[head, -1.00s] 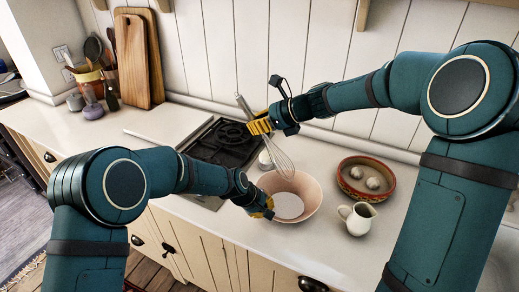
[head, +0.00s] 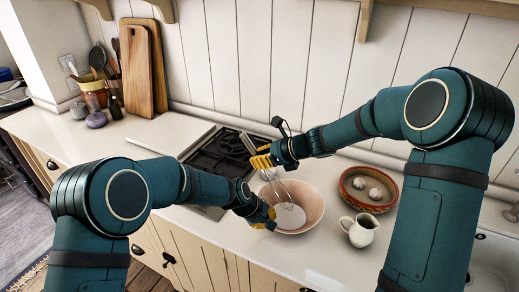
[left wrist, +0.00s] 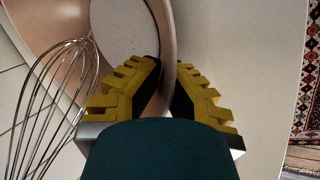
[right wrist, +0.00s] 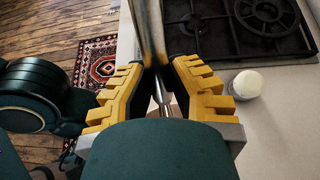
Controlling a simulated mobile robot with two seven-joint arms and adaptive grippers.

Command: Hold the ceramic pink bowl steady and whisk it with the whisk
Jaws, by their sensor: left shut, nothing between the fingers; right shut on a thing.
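The pink ceramic bowl (head: 313,205) stands on the counter with a white content (head: 290,217) in it. My left gripper (head: 270,219) is at the bowl's near-left rim; in the left wrist view its shut fingers (left wrist: 165,85) lie at the rim (left wrist: 173,45), and I cannot tell how firmly they touch. My right gripper (head: 262,162) is shut on the whisk handle, which also shows in the right wrist view (right wrist: 150,30). The wire whisk (head: 277,188) points down into the bowl's left part; its wires show beside the bowl wall in the left wrist view (left wrist: 65,80). Its tip against the content is unclear.
A black gas hob (head: 215,150) lies left of the bowl. A patterned dish (head: 368,188) with two white round things and a cream jug (head: 359,231) stand to the right. Cutting boards (head: 140,70) and a utensil pot (head: 94,92) stand at the back left.

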